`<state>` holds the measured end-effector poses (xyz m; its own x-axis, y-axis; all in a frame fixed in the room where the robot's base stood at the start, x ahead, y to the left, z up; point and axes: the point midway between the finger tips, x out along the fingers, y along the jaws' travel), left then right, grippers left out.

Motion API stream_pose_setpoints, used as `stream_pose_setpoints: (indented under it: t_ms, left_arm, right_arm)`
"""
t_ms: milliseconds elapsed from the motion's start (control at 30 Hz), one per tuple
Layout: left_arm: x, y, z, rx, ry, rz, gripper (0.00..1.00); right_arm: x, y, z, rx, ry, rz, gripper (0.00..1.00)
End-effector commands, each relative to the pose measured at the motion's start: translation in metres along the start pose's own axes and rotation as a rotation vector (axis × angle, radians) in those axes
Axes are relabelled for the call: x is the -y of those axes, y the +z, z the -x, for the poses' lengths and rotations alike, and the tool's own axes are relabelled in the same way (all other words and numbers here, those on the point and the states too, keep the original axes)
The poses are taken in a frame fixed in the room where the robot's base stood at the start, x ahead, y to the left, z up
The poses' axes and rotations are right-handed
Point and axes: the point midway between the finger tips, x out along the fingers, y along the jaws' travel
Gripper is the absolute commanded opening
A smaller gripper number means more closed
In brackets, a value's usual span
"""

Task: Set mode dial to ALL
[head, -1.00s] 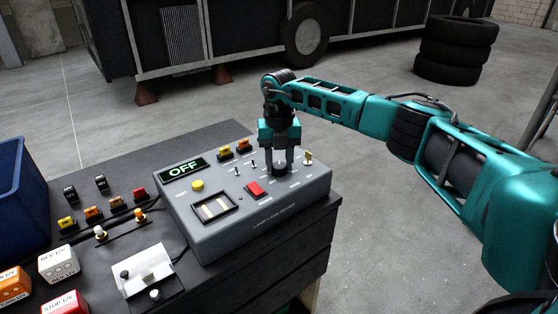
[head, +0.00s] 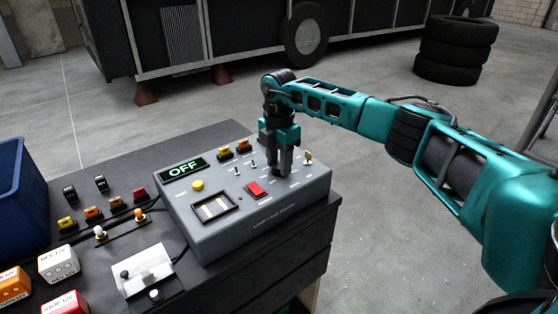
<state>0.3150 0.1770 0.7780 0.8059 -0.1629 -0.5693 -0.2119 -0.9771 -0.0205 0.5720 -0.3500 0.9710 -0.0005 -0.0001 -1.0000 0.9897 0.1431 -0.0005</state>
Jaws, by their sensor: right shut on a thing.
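The grey lamp and fuse tester (head: 245,235) stands on the dark bench, and its display (head: 184,169) reads OFF. My right gripper (head: 279,172) points straight down over the right part of the panel. Its fingers are shut on the mode dial, which they almost wholly hide, so its pointer cannot be read. A red rocker switch (head: 254,189) lies just left of the fingers and a small brass-coloured part (head: 308,158) stands to their right. My left gripper is not in view.
A yellow TEST button (head: 197,185), small toggles (head: 237,171) and orange fuses (head: 242,146) sit on the panel. Boxes (head: 57,264), a white holder (head: 146,270) and a blue bin (head: 10,195) are at the left. Tyres (head: 455,50) are stacked on the floor behind.

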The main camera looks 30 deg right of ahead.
Motion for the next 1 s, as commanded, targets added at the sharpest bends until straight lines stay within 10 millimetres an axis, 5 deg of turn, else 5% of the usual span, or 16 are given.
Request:
stream_pose_setpoints:
  t_ms: [500, 1000]
  left_arm:
    - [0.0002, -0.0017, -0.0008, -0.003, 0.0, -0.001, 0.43]
    - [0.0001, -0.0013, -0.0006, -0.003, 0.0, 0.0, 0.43]
  right_arm:
    - [-0.0002, 0.0, 0.0004, 0.0, 0.001, -0.402, 0.11]
    - [-0.0004, -0.0001, 0.0005, -0.001, 0.002, -0.518, 0.11]
